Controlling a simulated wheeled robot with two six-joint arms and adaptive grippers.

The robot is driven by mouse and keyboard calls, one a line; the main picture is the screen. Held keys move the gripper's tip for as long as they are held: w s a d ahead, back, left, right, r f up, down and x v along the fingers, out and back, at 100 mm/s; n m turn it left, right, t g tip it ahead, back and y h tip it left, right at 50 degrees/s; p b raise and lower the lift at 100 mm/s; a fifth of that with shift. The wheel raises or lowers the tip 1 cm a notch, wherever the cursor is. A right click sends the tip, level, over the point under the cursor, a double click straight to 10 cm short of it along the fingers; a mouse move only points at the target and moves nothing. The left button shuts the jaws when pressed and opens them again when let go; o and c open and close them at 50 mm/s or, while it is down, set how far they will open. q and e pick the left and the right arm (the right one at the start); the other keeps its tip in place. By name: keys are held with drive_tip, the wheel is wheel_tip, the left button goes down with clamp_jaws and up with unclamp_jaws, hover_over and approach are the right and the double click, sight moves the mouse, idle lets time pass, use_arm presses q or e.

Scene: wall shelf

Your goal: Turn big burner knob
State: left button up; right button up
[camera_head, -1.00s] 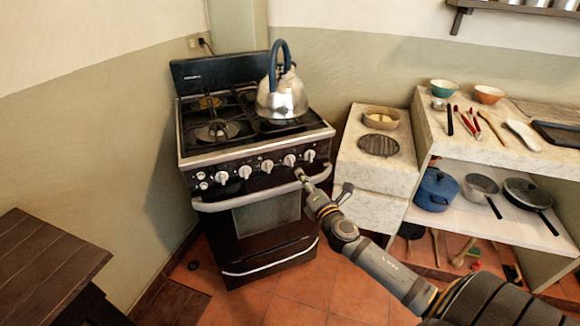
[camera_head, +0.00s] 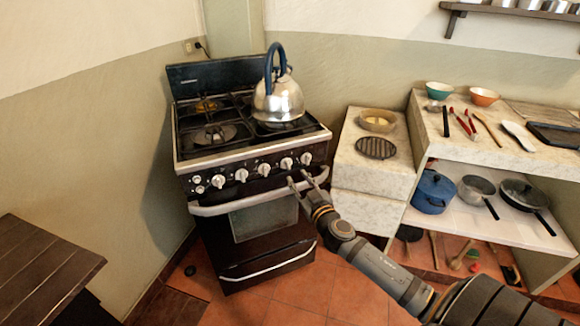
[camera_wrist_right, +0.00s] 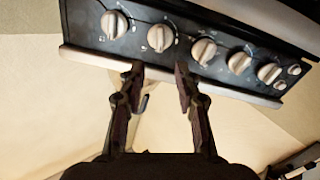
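The stove (camera_head: 250,215) has a row of white knobs along its dark front panel; which one is for the big burner cannot be told. My right gripper (camera_head: 299,178) is open and empty, just in front of the oven handle (camera_head: 262,192), below the two rightmost knobs, the fourth knob (camera_head: 286,163) and the rightmost knob (camera_head: 306,158). In the right wrist view, the open fingers (camera_wrist_right: 158,72) point at the panel, with one knob (camera_wrist_right: 160,38) beyond the gap between them. No knob is between the fingers. My left gripper is not in view.
A stone counter (camera_head: 355,165) stands to the stove's right, and a shelf with pots lies further right. A dark wooden table (camera_head: 45,260) is at lower left.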

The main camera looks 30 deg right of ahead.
sight(288, 164)
drive_tip(key=w, duration=0.2)
drive_tip(key=w+p, duration=0.1)
drive_tip(key=w, duration=0.1)
drive_tip(key=w+d+p, duration=0.1)
drive_tip(key=w, duration=0.1)
drive_tip(key=shift+w+r, duration=0.15)
drive_tip(key=shift+w, duration=0.7)
drive_tip(key=shift+c, duration=0.4)
